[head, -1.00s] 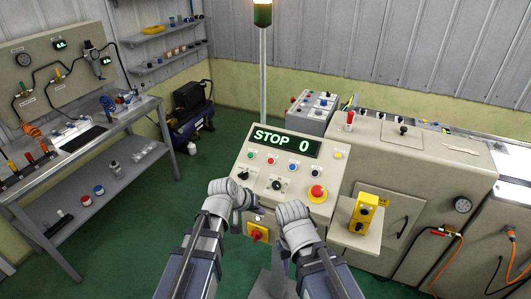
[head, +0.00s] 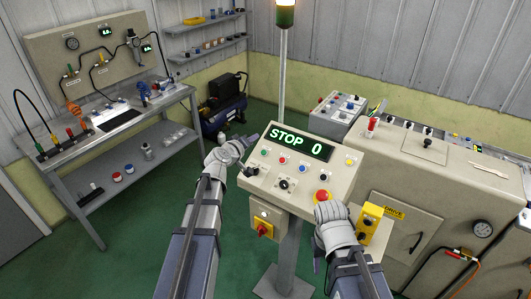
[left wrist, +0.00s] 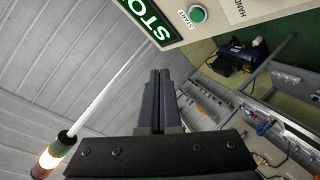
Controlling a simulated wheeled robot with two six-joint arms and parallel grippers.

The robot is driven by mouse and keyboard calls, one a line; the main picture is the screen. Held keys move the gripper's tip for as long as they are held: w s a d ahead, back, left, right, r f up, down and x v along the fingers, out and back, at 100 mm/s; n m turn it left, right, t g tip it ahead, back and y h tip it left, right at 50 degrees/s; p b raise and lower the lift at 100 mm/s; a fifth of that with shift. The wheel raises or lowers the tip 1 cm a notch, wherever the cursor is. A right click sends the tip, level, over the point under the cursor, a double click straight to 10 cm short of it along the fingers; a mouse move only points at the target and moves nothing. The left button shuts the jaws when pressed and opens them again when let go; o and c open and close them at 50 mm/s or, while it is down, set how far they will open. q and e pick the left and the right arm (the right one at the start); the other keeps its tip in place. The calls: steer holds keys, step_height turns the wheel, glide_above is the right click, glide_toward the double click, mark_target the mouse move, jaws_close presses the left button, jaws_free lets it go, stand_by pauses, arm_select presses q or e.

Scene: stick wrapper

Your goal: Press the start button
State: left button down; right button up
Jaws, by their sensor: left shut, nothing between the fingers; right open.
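The control panel (head: 258,180) stands in the middle of the head view, with a lit display (head: 302,142) reading "STOP 0". The green start button (head: 264,153) is at the panel's upper left, below the display. In the left wrist view the green button (left wrist: 197,14) shows beside a "START" label. My left gripper (head: 246,141) is at the panel's left edge, close to the button but apart from it. Its fingers (left wrist: 158,78) are shut and empty, with the button above and to their right in that view. My right gripper (head: 318,258) hangs at the panel's lower right, open.
A red mushroom button (head: 322,195) sits on the panel near my right wrist. A yellow control box (head: 369,221) stands to its right. A workbench (head: 120,130) is at the left, with open green floor between it and the panel. A signal lamp pole (head: 282,80) rises behind the panel.

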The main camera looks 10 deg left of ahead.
mark_target(264, 152)
arm_select(q)
steer(key=shift+f, duration=0.15)
steer(key=w+f+b, duration=0.1)
steer(key=f+b, duration=0.1)
steer(key=w+d+f+b, duration=0.1)
steer(key=f+b, duration=0.2)
steer(key=w+f+b, duration=0.2)
steer(key=shift+d+f+b, duration=0.2)
steer(key=shift+f+b, duration=0.1)
steer(key=shift+b, duration=0.1)
stand_by(1.9)
steer(key=shift+w+d+f+b, duration=0.1)
steer(key=shift+w+f+b, duration=0.05)
steer(key=shift+f+b, duration=0.2)
steer(key=shift+w+f+b, duration=0.15)
steer(key=shift+f+b, duration=0.2)
stand_by(0.6)
steer(key=shift+r, duration=0.2)
steer(key=shift+s+r+p, duration=0.35)
steer(key=shift+r+p, duration=0.2)
steer(key=shift+p, duration=0.2)
